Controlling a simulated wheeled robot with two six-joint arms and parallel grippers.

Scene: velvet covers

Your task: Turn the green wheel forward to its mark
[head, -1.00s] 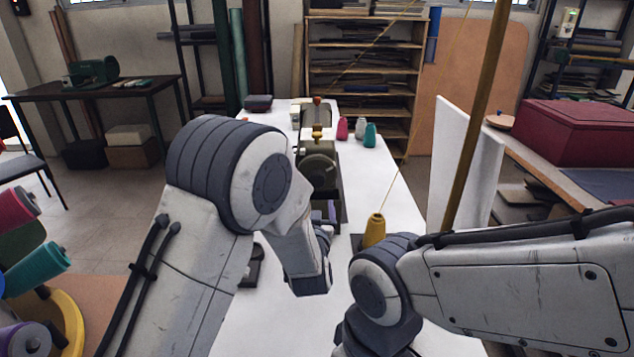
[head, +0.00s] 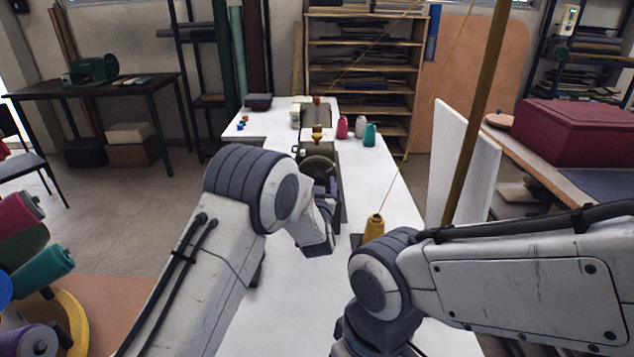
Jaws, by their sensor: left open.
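The sewing machine (head: 307,112) stands on the white table with its near end toward me. The wheel (head: 318,153), dark olive green and round, is on that near end; my left arm partly covers its lower side. I cannot make out its mark. My left gripper (head: 333,187) is just below and right of the wheel in the picture, open and largely hidden behind my wrist. I cannot tell whether it touches the wheel. My right arm comes in from the right; its gripper is not in view.
A yellow thread cone (head: 374,228) stands near my right arm, its thread running upward. Pink (head: 342,127), pale (head: 361,127) and teal (head: 370,135) cones stand right of the machine. A white panel (head: 462,160) rises at the right. The white table (head: 290,290) is bare in front.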

